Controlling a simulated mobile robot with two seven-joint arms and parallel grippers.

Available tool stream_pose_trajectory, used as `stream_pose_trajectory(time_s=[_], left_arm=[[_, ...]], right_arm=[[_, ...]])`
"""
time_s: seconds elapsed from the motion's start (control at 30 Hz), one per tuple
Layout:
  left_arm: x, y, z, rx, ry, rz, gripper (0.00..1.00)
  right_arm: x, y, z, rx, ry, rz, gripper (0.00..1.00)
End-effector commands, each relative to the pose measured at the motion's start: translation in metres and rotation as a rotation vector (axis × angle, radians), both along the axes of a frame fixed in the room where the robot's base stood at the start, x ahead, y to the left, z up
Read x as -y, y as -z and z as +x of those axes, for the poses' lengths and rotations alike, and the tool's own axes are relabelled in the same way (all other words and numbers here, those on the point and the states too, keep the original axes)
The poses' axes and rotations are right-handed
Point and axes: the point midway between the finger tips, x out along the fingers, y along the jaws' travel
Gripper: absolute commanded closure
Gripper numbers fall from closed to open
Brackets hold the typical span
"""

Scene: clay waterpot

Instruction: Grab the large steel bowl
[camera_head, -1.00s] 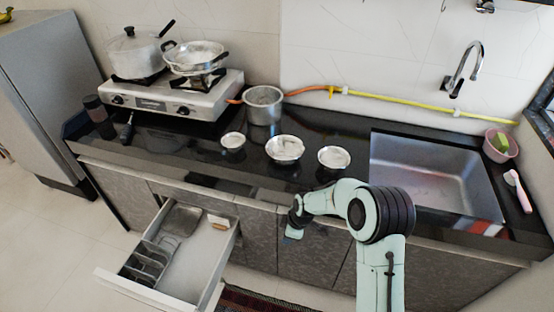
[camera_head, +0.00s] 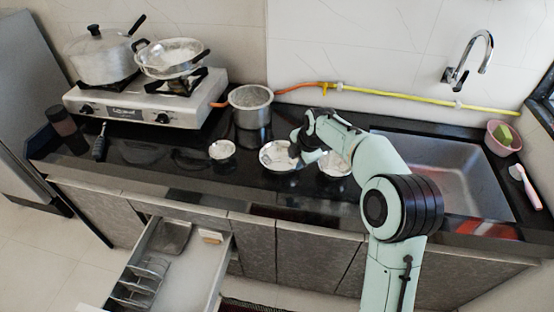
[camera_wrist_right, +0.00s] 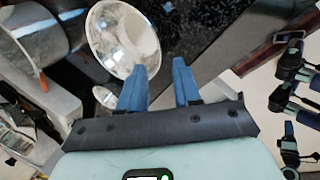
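The large steel bowl (camera_head: 274,156) is a wide, shiny bowl on the black counter, the middle one of three in the head view. It also shows at the upper left of the right wrist view (camera_wrist_right: 122,36). My right gripper (camera_head: 303,160) is at the bowl's right side in the head view and partly covers its right edge. In the wrist view its two blue fingers (camera_wrist_right: 160,66) are apart with nothing between them. The left fingertip is close to the bowl's rim; I cannot tell if it touches. My left gripper is not in view.
A smaller bowl (camera_head: 222,150) stands to the left, another (camera_head: 334,163) to the right, partly behind my arm. A steel pot (camera_head: 250,106) stands behind. The stove (camera_head: 150,104) is at left, the sink (camera_head: 450,180) at right. An open drawer (camera_head: 190,275) juts out below.

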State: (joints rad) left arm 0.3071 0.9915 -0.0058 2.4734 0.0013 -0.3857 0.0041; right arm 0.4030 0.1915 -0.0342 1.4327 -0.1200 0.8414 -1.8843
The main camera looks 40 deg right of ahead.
Motion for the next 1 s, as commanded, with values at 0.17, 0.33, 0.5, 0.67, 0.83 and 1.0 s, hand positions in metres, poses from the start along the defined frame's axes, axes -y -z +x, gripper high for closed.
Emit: stream_pose_trajectory(time_s=[0.17,0.33,0.5,0.67,0.83,1.0], left_arm=[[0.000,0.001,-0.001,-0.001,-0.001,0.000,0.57],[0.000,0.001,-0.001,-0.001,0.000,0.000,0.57],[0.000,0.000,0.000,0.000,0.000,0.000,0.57],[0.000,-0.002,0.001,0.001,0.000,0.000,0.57],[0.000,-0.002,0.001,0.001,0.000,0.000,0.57],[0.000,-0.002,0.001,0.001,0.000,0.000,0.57]], right_arm=[[0.002,0.035,0.013,-0.004,0.001,0.002,0.67],[0.004,0.049,0.020,0.000,0.001,0.000,0.67],[0.004,0.062,0.026,-0.004,0.001,0.002,0.67],[0.006,0.083,0.039,-0.004,0.000,0.002,0.67],[0.007,0.097,0.045,-0.001,0.001,0.001,0.67],[0.008,0.097,0.045,0.000,0.001,0.001,0.67]])
